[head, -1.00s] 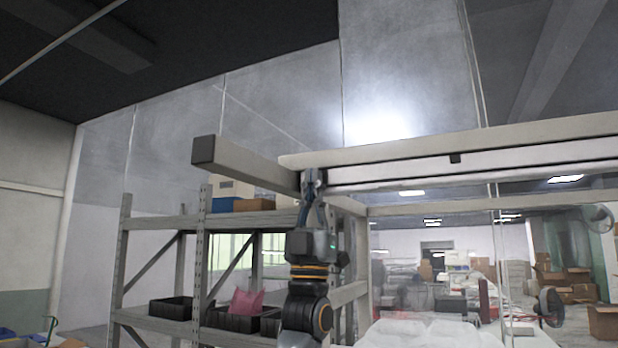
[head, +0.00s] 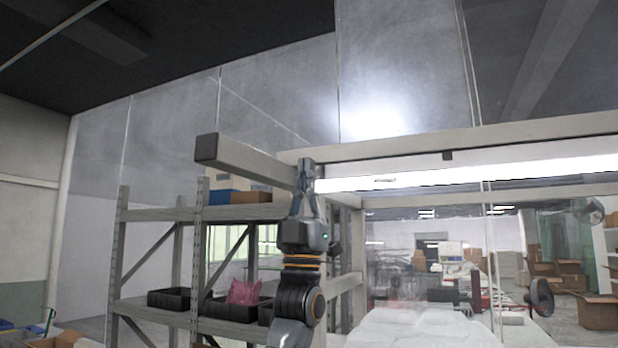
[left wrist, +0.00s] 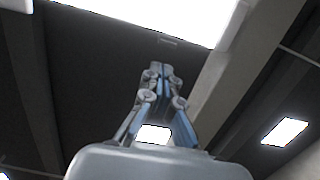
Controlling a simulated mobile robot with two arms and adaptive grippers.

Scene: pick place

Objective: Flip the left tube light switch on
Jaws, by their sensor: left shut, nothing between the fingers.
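The tube light (head: 420,176) runs along the underside of the pale overhead beam in the head view and glows bright white. It also shows as a bright white area at the top of the left wrist view (left wrist: 165,12). My left gripper (head: 306,166) points up, shut and empty, with its tips at the left end of the light. In the left wrist view, the closed fingertips (left wrist: 157,70) stand just below the light's edge. I cannot make out the switch clearly; the fingers may hide it. My right gripper is not in view.
A grey beam end (head: 206,148) juts out left of my gripper. Behind it stands a grey metal shelf (head: 225,213) with black bins (head: 170,300) and a pink item (head: 243,292). White bags (head: 420,328) lie below right.

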